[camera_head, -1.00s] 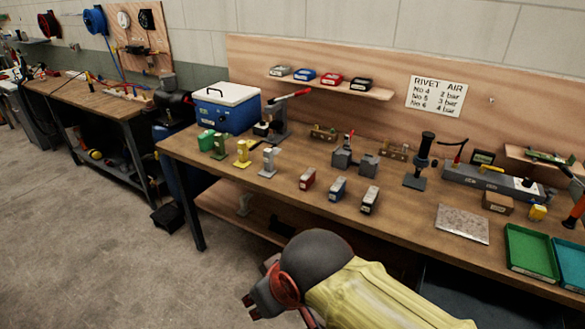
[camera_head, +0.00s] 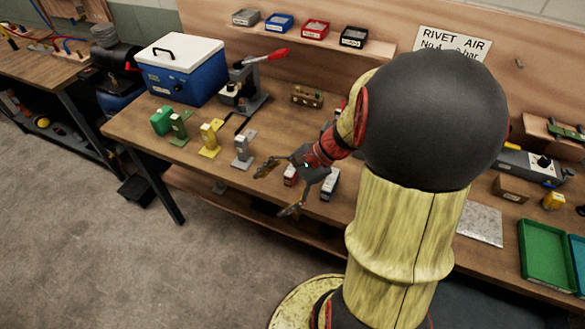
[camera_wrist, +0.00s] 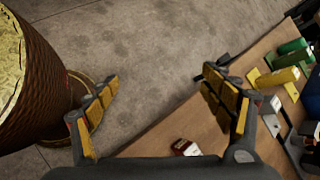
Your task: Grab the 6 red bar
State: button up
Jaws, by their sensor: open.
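A small red block (camera_head: 290,175) with a pale label stands near the front edge of the workbench, partly hidden by my gripper. In the wrist view the red block (camera_wrist: 185,147) shows low in the middle, near the gripper's base, with a label too small to read. My gripper (camera_head: 277,190) is open and empty, its two fingers spread at the bench's front edge, pointing left. In the wrist view my gripper's yellow-padded fingertips (camera_wrist: 160,82) are wide apart, with floor and bench edge between them. A red bin (camera_head: 315,30) sits on the wall shelf.
Grey (camera_head: 242,150), yellow (camera_head: 209,140) and green (camera_head: 178,128) stands line the bench to the left. A blue cooler (camera_head: 182,75) and lever press (camera_head: 245,90) are behind. Open floor lies in front.

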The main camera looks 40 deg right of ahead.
aim_at(293, 172)
jog(key=shift+o, duration=0.5)
jog(key=d+f+m+t+p, duration=0.1)
jog(key=d+m+t, duration=0.2)
jog(key=d+m, duration=0.2)
jog(key=d, duration=0.3)
jog(key=shift+w+f+m, duration=0.3)
jog(key=shift+w+f, duration=0.1)
jog(key=d+f+m+t, duration=0.1)
jog(key=d+m, duration=0.1)
jog(key=d, duration=0.1)
jog(key=s+d+f+m+t+h+p, duration=0.1)
jog(key=d+m+t, duration=0.1)
jog(key=d, duration=0.1)
jog(key=s+d+f+m+t+h, duration=0.1)
jog(key=d+m, duration=0.2)
jog(key=shift+d+p, duration=0.25)
jog(key=shift+p, duration=0.1)
jog(key=shift+d+b+x, duration=0.15)
jog(key=shift+b+x, duration=0.4)
jog(key=shift+x, duration=1.35)
jog(key=shift+d+b+x, duration=0.1)
jog(key=shift+b+x, duration=0.45)
jog(key=shift+x, duration=1.35)
jog(key=shift+w+r+t, duration=0.1)
jog(key=shift+w+t, duration=0.05)
jog(key=shift+t, duration=0.15)
jog(key=shift+c, duration=0.9)
jog(key=c, duration=1.8)
